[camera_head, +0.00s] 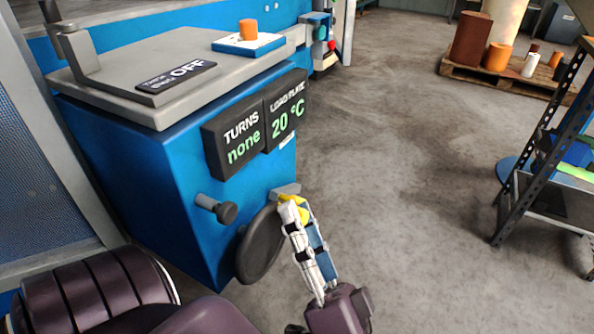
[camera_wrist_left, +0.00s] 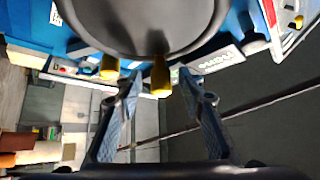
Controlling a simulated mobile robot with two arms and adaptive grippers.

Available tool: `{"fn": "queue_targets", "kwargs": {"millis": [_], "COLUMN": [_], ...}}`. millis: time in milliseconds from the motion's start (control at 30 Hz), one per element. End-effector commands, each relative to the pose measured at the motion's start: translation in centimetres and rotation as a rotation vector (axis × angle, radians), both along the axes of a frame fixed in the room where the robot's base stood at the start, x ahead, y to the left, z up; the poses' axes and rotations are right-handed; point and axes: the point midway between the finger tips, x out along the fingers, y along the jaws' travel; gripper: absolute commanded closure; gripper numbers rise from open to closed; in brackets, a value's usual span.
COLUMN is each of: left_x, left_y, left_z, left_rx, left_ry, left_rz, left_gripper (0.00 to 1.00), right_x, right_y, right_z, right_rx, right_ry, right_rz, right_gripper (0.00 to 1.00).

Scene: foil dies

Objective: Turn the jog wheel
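The jog wheel (camera_head: 260,250) is a dark disc on the front of the blue machine, seen nearly edge-on. It fills the top of the left wrist view (camera_wrist_left: 140,20). Its yellow handle (camera_wrist_left: 160,77) sticks out towards my left gripper (camera_wrist_left: 159,82), whose two fingers are apart, one on each side of it. A gap shows between the handle and each finger. In the head view my left gripper (camera_head: 294,208) overlaps the handle and hides most of it. My right gripper is not in view.
The blue machine (camera_head: 140,180) has a display (camera_head: 241,138) reading "TURNS none" and another (camera_head: 286,112) reading "20 °C". A dark knob (camera_head: 227,213) sits left of the wheel. A metal rack (camera_head: 530,190) stands at the right. The floor (camera_head: 400,200) between is clear.

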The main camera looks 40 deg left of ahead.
Motion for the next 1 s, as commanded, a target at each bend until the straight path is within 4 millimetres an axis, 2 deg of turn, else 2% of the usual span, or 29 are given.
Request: {"fn": "queue_targets", "kwargs": {"millis": [200, 333, 700, 867, 1000], "left_x": [-1.2, -1.7, -2.1, -1.2, 2.4], "left_y": [-3.1, -4.4, -5.1, -4.9, -4.2], "left_z": [-1.9, -2.8, -3.2, -3.4, -4.6], "left_rx": [0.0, 0.0, 0.0, -0.01, -0.054], "left_ry": [0.002, 0.002, -0.001, 0.03, 0.148], "left_rz": [-0.002, -0.001, 0.0, -0.021, -0.122], "left_gripper": [0.64, 0.64, 0.64, 0.81, 0.96], "right_x": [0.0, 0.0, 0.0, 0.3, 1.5], "right_y": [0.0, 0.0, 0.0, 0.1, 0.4], "right_z": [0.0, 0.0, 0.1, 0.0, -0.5], "right_rx": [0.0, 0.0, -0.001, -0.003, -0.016], "right_ry": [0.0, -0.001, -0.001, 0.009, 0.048], "right_rz": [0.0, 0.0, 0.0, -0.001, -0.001], "right_gripper": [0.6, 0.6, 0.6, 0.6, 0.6]}}
